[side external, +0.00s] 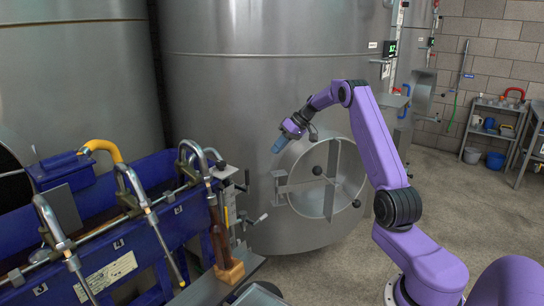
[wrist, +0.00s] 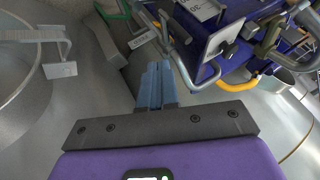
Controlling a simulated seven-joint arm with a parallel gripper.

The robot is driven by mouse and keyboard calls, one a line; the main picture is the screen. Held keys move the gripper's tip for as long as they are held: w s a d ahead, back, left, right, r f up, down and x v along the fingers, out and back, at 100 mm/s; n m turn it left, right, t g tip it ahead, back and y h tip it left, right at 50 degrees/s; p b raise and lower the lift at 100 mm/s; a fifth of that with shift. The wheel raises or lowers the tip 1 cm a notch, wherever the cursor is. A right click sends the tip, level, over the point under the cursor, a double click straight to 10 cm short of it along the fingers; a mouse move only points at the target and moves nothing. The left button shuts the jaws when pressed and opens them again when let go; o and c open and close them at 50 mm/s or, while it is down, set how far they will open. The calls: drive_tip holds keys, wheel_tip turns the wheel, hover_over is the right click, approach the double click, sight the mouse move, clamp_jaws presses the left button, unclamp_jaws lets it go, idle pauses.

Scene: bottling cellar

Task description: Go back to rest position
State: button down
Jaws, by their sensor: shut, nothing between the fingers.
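My gripper (side external: 279,144) has blue fingers and hangs in the air at the end of my purple arm. It is in front of the large steel tank (side external: 250,90), up and left of the round tank door opening. In the wrist view my gripper's fingers (wrist: 155,82) lie side by side, closed together, with nothing held between them. The arm is raised and bent, apart from the machine in the side view.
A blue filling machine (side external: 160,203) with curved metal spouts stands at left. A brown bottle (side external: 217,232) stands upright at its right end on a wooden block (side external: 230,271). The round tank door frame (side external: 327,214) juts out below my gripper. Shelves (side external: 497,127) stand far right; floor between is clear.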

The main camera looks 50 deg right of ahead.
drive_tip(key=s+a+r+n+g, duration=0.1)
drive_tip(key=a+n+g, duration=0.1)
drive_tip(key=a, duration=0.8)
drive_tip(key=s+a+r+n+g, duration=0.1)
drive_tip(key=a+r, duration=0.1)
drive_tip(key=a, duration=0.8)
drive_tip(key=s+a+n+g, duration=0.3)
drive_tip(key=s+a, duration=0.6)
drive_tip(key=a, duration=0.4)
drive_tip(key=s+a+n+h, duration=0.1)
drive_tip(key=s+a+n, duration=0.15)
drive_tip(key=s, duration=0.55)
drive_tip(key=s+a+n+h, duration=0.1)
drive_tip(key=s+a+h, duration=0.1)
drive_tip(key=s+a, duration=0.35)
drive_tip(key=s+d+n, duration=0.2)
drive_tip(key=s, duration=0.6)
drive_tip(key=s+d+f+n+h, duration=0.1)
drive_tip(key=s+d+n, duration=0.1)
drive_tip(key=s, duration=0.6)
drive_tip(key=shift+s+d+f, duration=0.15)
drive_tip(key=shift+s+f, duration=0.05)
drive_tip(key=shift+s, duration=0.05)
